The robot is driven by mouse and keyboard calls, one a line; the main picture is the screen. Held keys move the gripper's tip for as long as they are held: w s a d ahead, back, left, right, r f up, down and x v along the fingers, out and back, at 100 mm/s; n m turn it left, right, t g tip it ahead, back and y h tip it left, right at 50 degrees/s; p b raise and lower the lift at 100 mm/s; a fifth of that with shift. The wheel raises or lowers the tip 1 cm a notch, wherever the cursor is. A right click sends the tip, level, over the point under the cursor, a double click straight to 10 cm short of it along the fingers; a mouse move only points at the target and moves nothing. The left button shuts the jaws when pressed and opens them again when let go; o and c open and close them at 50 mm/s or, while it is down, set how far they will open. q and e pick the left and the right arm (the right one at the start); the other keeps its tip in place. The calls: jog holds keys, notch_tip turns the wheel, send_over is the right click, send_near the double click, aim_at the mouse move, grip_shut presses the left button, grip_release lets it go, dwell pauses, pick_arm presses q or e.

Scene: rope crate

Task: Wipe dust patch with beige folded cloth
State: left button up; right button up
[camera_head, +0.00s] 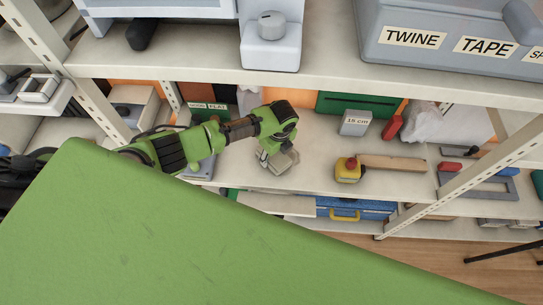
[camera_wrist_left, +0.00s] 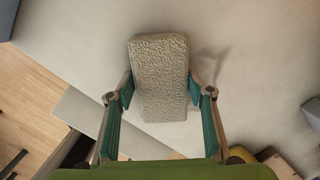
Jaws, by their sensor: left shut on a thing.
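The beige folded cloth (camera_head: 285,162) is at the middle shelf, below and beside my left gripper (camera_head: 266,156). In the left wrist view the cloth (camera_wrist_left: 160,62) is a thick, rough-textured block between the two green fingers of my left gripper (camera_wrist_left: 163,100), which is shut on it. The cloth is at or just above the pale shelf surface (camera_wrist_left: 80,50); I cannot tell whether it touches. A shadow falls beside it. I cannot make out a dust patch in either view. My right gripper is not in view.
A yellow box with a red button (camera_head: 348,170) and a wooden block (camera_head: 395,163) stand right of the cloth. A "15 cm" box (camera_head: 355,122) and a green case (camera_head: 358,104) are behind. The upper shelf (camera_head: 200,70) overhangs. The shelf between the cloth and the yellow box is clear.

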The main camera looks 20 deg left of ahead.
pick_arm(q)
jog(key=shift+w+d+f+b, duration=0.1)
jog(key=shift+w+d+b, duration=0.3)
jog(key=shift+w, duration=0.2)
jog(key=shift+w+d+b, duration=0.3)
jog(key=shift+w+b, duration=0.05)
jog(key=shift+w, duration=0.2)
jog(key=shift+w+d, duration=0.15)
jog(key=shift+w, duration=0.15)
jog(key=shift+w+d+b, duration=0.15)
jog(key=shift+w+b, duration=0.15)
jog(key=shift+b, duration=0.3)
jog(key=shift+w+d+f+b, duration=0.1)
jog(key=shift+w+d+b, duration=0.35)
jog(key=shift+w+b, duration=0.4)
jog(key=shift+w+d+b, duration=0.35)
jog(key=shift+w+b, duration=0.25)
jog(key=shift+b, duration=0.05)
jog(key=shift+s, duration=0.1)
